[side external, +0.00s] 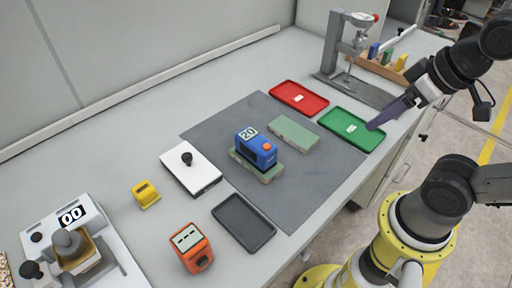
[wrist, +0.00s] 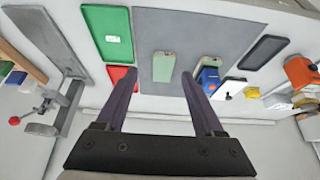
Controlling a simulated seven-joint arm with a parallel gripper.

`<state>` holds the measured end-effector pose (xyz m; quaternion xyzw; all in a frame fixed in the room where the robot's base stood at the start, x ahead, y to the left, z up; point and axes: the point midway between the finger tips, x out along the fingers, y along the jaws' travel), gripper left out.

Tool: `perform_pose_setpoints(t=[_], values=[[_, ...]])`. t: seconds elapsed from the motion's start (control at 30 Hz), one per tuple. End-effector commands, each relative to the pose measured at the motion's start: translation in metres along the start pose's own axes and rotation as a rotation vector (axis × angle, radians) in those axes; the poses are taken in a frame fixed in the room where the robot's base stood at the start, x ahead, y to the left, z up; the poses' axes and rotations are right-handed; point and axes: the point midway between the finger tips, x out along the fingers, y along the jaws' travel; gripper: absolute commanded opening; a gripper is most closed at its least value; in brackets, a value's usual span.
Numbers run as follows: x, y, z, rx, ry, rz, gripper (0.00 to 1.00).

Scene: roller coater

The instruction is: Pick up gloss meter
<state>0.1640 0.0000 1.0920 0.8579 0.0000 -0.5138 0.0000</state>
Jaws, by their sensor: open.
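The likely gloss meter is a blue box-shaped device (side external: 252,150) with a "20" label and an orange button. It sits on a pale green panel (side external: 275,175) on the grey mat (side external: 215,133). My gripper (side external: 376,125), with purple fingers, is open and empty. It is above the green tray at the right, well apart from the device. In the wrist view my gripper (wrist: 159,73) has its fingers spread apart.
A second green panel (side external: 293,131) lies on the mat. Red (side external: 299,97) and green (side external: 350,130) trays lie beyond it, near a metal stand (side external: 330,50). A white plate (side external: 190,172), black tray (side external: 243,221), orange device (side external: 191,249) and yellow block (side external: 146,194) lie around the near side.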

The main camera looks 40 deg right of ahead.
Motion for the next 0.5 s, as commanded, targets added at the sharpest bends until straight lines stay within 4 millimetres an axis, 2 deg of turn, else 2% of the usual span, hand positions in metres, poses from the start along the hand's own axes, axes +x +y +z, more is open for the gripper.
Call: perform_pose_setpoints(t=[0.03, 0.1, 0.37, 0.5], values=[[0.0000, 0.0000, 0.0000, 0.000, 0.000, 0.000, 0.81], [0.0000, 0.0000, 0.0000, 0.000, 0.000, 0.000, 0.93], [0.0000, 0.0000, 0.0000, 0.001, 0.000, 0.000, 0.93], [-0.0003, 0.0007, -0.0005, 0.056, 0.002, 0.003, 0.93]])
